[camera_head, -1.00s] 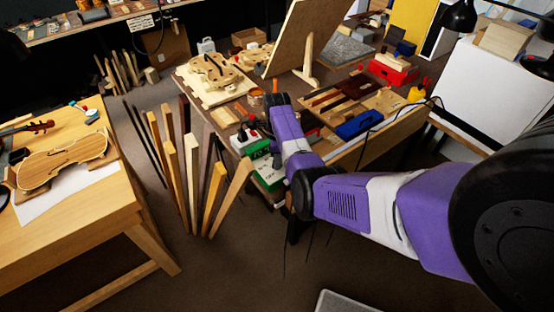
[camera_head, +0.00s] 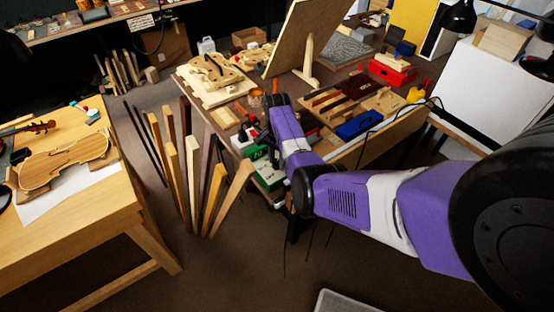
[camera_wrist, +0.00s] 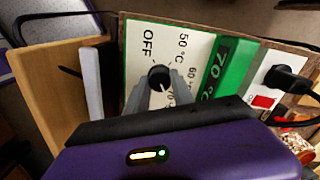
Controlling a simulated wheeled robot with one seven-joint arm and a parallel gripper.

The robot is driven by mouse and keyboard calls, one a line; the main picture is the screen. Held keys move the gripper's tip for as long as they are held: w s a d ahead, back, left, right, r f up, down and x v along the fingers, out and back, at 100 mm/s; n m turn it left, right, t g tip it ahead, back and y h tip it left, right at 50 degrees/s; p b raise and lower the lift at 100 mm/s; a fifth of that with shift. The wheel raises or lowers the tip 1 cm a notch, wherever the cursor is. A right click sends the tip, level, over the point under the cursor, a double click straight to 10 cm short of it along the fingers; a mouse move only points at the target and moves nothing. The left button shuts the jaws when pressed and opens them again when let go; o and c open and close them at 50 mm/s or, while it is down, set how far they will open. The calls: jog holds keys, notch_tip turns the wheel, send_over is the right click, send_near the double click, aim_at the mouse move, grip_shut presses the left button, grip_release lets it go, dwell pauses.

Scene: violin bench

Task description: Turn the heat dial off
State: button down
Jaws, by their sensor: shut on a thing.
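The heat dial (camera_wrist: 158,77) is a small black round knob on a white panel (camera_wrist: 136,73) in the wrist view. The panel is marked OFF, 50 °C, 60 and 70. A pale line on the knob points down in the picture, towards the 70 mark and away from OFF. My gripper (camera_wrist: 160,88) is shut on the dial, one grey finger on each side. A green strip beside the panel reads 70 °C. In the head view the green and white box (camera_head: 268,176) shows in part at the bench edge; my arm hides the dial and fingers.
A black plug (camera_wrist: 287,79) and a red switch (camera_wrist: 264,102) sit right of the panel in the wrist view. In the head view, upright wood strips (camera_head: 193,165) stand left of the box. A blue box (camera_head: 358,125) lies on the bench.

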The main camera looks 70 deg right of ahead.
jog(key=n, duration=0.5)
jog(key=shift+n, duration=0.3)
jog(key=n, duration=0.6)
jog(key=shift+p, duration=0.35)
jog(key=n, duration=0.5)
jog(key=shift+n, duration=0.4)
jog(key=n, duration=0.6)
jog(key=c, duration=1.1)
grip_release()
jog(key=shift+r, duration=0.1)
